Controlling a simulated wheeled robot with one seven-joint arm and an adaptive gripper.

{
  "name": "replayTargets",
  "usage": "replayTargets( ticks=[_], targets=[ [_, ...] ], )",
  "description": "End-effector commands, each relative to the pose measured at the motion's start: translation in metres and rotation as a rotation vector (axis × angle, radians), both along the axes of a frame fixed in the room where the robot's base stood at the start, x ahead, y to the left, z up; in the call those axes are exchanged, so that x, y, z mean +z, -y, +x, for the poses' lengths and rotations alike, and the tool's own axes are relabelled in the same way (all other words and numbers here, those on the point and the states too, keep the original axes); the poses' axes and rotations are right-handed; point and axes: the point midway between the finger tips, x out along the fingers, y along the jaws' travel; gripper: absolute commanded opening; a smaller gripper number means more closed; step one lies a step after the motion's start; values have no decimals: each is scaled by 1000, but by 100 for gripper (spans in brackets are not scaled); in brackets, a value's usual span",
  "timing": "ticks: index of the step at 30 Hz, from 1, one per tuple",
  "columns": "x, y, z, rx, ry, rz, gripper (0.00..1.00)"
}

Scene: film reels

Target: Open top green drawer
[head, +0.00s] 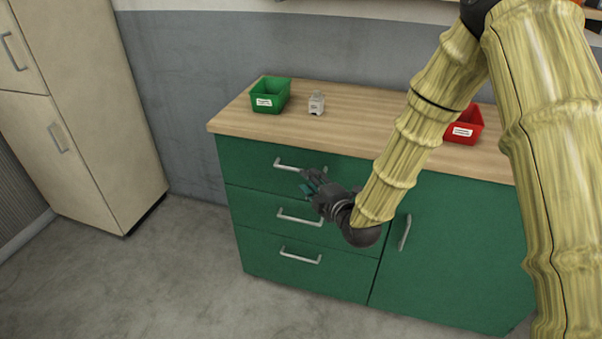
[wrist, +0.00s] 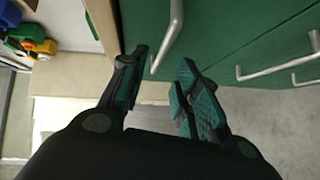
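The top green drawer (head: 250,160) is flush with the cabinet front, below the wooden worktop. My gripper (head: 308,184) is in front of the top drawer, just below that handle. In the wrist view my gripper (wrist: 160,75) is open, with dark fingers and teal pads. Nothing is clearly held, and I cannot tell whether either finger touches the handle.
Two lower green drawers have their own handles (head: 299,218) (head: 300,257). A green cabinet door (head: 450,250) stands to the right. The worktop (head: 350,125) holds a green bin (head: 270,95), a small grey object (head: 317,104) and a red bin (head: 464,126). Floor at the front left is clear.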

Motion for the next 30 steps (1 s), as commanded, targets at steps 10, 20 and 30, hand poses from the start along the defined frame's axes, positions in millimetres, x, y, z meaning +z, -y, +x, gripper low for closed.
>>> replayTargets(
  ticks=[10, 20, 30],
  targets=[
    [-7, -22, 43, -1, -1, 2, 32],
    [-9, -28, 53, -1, -1, 0, 32],
    [-9, -28, 53, -1, -1, 0, 0]
  ],
)
